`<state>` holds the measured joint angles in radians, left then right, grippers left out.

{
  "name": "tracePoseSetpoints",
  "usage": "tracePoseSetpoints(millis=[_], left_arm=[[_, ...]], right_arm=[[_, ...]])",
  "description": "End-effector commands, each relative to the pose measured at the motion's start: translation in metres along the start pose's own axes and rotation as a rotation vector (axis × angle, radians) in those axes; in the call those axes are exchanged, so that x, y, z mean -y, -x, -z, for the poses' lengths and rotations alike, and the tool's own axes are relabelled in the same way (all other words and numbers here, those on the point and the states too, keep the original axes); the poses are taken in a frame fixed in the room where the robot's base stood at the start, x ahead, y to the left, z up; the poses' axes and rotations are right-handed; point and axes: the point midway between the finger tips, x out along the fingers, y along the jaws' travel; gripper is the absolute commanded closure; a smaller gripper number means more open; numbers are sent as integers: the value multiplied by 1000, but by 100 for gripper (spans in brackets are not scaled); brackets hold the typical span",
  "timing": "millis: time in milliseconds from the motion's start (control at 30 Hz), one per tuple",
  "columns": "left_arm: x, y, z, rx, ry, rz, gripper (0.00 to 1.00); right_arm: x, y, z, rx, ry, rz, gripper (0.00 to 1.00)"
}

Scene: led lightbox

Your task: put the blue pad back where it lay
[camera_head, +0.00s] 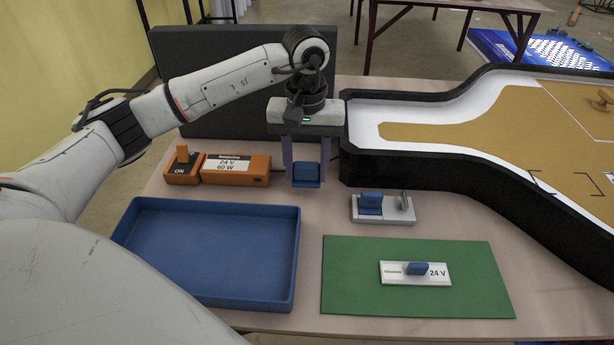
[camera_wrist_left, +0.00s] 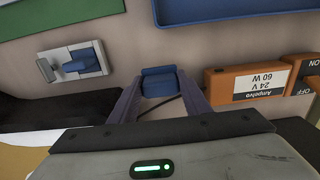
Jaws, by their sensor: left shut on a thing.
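My left gripper (camera_head: 306,168) points down over the back of the table, its two fingers closed on the sides of a blue pad (camera_head: 306,176). The wrist view also shows the blue pad (camera_wrist_left: 159,82) between the fingertips. Whether it touches the table I cannot tell. A small grey holder (camera_head: 385,216) stands to the front right of the gripper, with another blue piece (camera_head: 371,203) at its left and an upright metal part at its right. My right gripper is not in view.
A blue tray (camera_head: 205,295) lies front left. A green mat (camera_head: 345,290) bears a white 24 V module (camera_head: 395,280) with a blue block. An orange power supply (camera_head: 235,178) and switch box (camera_head: 183,172) stand left of the gripper. A black-rimmed lightbox (camera_head: 425,165) bounds the right.

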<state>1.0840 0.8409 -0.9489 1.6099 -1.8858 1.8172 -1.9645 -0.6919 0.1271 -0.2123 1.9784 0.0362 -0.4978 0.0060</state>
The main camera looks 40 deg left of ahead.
Motion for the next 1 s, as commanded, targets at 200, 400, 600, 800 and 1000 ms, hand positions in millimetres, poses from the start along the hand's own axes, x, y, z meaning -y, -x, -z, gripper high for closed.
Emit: tracePoseSetpoints(millis=[200, 400, 600, 800, 1000], left_arm=[[0, -29, -1, 3, -1, 2, 78], [0, -30, 0, 1, -1, 0, 78], [0, -32, 0, 1, -1, 1, 48], [0, -32, 0, 1, -1, 1, 38], [0, -29, 0, 1, -1, 1, 38]], right_arm=[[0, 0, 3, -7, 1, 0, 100], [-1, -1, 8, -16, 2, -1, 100], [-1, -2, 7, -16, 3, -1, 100], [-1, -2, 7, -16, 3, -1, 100], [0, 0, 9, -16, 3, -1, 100]])
